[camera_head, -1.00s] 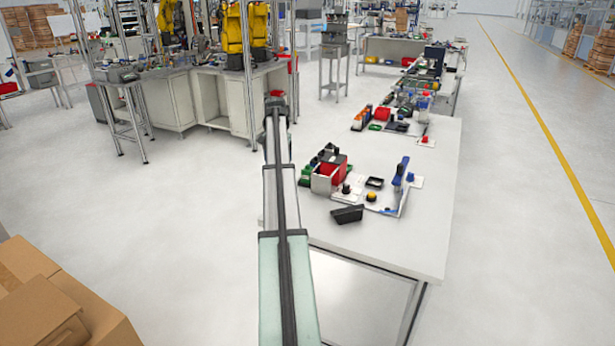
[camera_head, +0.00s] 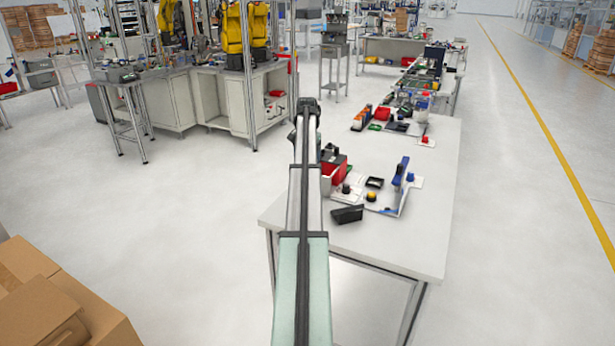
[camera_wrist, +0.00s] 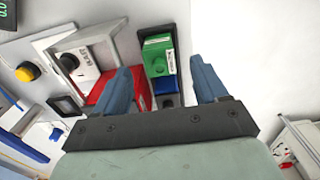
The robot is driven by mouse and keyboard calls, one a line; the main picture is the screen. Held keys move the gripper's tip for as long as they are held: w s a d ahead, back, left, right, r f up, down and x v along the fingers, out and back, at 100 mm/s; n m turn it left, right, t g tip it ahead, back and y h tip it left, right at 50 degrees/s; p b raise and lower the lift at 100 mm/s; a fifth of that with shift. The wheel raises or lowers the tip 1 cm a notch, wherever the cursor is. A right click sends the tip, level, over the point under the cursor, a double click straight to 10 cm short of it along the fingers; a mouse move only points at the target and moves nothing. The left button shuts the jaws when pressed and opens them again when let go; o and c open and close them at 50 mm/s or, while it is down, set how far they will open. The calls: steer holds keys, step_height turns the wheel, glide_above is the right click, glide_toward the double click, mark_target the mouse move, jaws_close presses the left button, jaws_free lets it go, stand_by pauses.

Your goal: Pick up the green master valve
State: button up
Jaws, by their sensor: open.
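A green block-shaped part with a round knob (camera_wrist: 157,58) shows in the wrist view, seated in a dark holder; I take it to be the green master valve. A blue part sits just below it in the same holder. My gripper (camera_wrist: 163,85) is open, its two blue fingers on either side of this holder in the picture, with nothing held between them. How far the fingertips are from the valve is hard to tell. In the head view my arm covers the valve and the gripper tips.
A yellow button (camera_wrist: 28,72) is farther left. The tabletop's right side is clear.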

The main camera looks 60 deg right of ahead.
steer(key=shift+d+f, duration=0.15)
steer(key=shift+f, duration=2.95)
steer(key=shift+c, duration=0.2)
steer(key=c, duration=1.1)
